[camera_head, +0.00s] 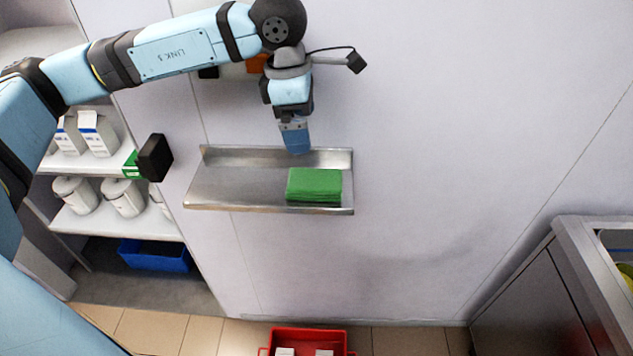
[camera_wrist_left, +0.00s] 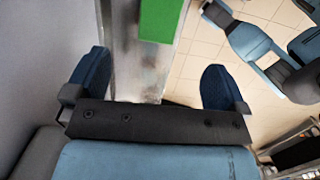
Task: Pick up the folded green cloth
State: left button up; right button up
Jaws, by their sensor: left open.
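The folded green cloth (camera_head: 314,185) lies on the right end of a metal wall shelf (camera_head: 235,180) in the head view. Part of the cloth also shows at the top of the left wrist view (camera_wrist_left: 161,18). My left gripper (camera_head: 297,148) hangs over the back of the shelf, behind and above the cloth, apart from it. In the left wrist view its blue fingers (camera_wrist_left: 158,85) are spread wide with nothing between them, and the cloth is ahead of them. My right gripper is not in view.
Left of the wall, shelves hold white cartons (camera_head: 97,134) and white tubs (camera_head: 123,197), with a blue bin (camera_head: 155,256) below. A red crate (camera_head: 307,342) stands on the floor. A metal cabinet (camera_head: 534,300) is at the right. The shelf's left part is clear.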

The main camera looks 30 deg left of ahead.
aim_at(314, 179)
pick_arm(q)
jog(key=f, duration=0.4)
jog(key=d+f+p, duration=0.1)
jog(key=f, duration=0.3)
jog(key=w+d+f, duration=0.1)
jog(key=f, duration=0.4)
jog(key=shift+p, duration=0.35)
jog(key=c, duration=1)
